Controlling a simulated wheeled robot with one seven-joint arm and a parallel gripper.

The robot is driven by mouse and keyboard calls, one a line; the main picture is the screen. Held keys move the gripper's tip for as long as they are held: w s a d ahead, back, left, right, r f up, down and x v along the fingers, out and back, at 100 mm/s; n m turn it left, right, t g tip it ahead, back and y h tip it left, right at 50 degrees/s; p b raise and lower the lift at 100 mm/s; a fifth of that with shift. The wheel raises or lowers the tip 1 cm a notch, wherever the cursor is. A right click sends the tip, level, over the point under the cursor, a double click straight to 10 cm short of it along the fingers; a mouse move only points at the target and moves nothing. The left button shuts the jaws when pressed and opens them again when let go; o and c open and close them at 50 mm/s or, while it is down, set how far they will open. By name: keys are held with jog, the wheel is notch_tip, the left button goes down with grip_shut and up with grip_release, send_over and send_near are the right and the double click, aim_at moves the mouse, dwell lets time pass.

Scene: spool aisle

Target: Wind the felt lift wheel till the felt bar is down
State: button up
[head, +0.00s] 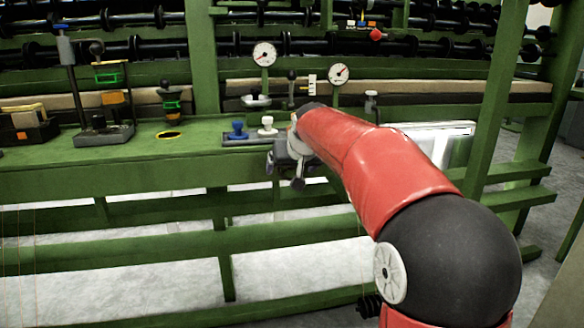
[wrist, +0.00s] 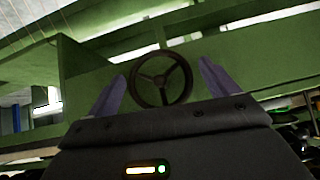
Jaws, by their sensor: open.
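A dark three-spoked hand wheel (wrist: 161,79) shows in the wrist view, on the face of a green beam. My gripper (wrist: 163,72) is open, with one finger to each side of the wheel. Whether the fingers touch its rim I cannot tell. In the head view my gripper (head: 284,158) is at the front edge of the green bench, partly behind my red arm, and the wheel is hidden. A long beige bar (head: 420,87) runs along the back of the bench and may be the felt bar. Its height above what lies under it is not clear.
Blue (head: 238,130) and white (head: 267,125) knobs stand on the bench beside my gripper. Two dials (head: 264,54) rise behind. A black stand (head: 103,130) is at left. A green post (head: 497,95) stands at right. Open floor shows between the lower rails.

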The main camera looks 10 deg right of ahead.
jog(key=c, duration=1)
jog(key=shift+a, duration=0.1)
